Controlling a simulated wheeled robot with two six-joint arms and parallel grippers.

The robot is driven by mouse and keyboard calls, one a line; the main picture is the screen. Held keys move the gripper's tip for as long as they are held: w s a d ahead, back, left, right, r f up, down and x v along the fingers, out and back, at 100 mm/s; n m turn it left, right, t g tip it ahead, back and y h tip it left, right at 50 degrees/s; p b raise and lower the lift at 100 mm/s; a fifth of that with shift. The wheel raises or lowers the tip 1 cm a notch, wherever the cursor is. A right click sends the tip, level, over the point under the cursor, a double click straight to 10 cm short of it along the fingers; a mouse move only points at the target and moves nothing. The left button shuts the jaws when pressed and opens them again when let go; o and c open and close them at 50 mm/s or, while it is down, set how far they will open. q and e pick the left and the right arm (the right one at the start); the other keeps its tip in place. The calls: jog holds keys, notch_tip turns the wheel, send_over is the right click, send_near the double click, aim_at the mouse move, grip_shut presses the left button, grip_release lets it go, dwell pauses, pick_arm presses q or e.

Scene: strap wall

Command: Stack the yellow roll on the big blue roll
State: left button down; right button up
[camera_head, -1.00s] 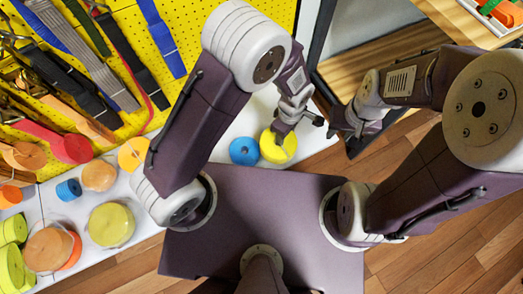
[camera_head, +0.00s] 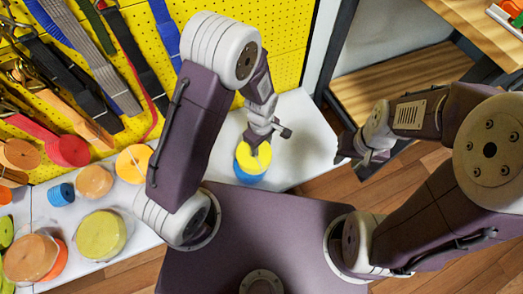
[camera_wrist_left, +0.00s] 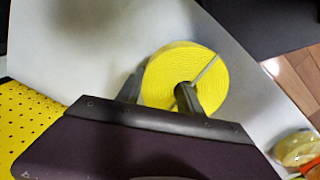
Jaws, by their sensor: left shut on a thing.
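The yellow roll (camera_head: 253,157) is directly above the big blue roll (camera_head: 250,174), overlapping most of its top in the head view. I cannot tell whether the two touch. My left gripper (camera_head: 260,143) is shut on the yellow roll. In the left wrist view, the gripper (camera_wrist_left: 158,82) has one finger at the yellow roll's (camera_wrist_left: 209,88) outer edge and the other at its centre. The blue roll is hidden there. My right gripper (camera_head: 360,156) hangs off to the right, away from the rolls; its jaw state is unclear.
The white table (camera_head: 308,125) is clear to the right of the stack. On the left are another yellow roll (camera_head: 102,236), a small blue roll (camera_head: 61,194) and several orange rolls. A yellow pegboard (camera_head: 285,45) with hanging straps stands behind. A wooden shelf (camera_head: 385,75) is at right.

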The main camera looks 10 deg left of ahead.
aim_at(261, 150)
pick_arm(q)
notch_tip(261, 150, down, 4)
jog(key=shift+r+b, duration=0.2)
jog(key=shift+b, duration=0.7)
jog(key=shift+r, duration=0.25)
jog(key=c, duration=0.8)
grip_release()
jog(key=shift+f, duration=0.15)
jog(key=shift+o, duration=0.2)
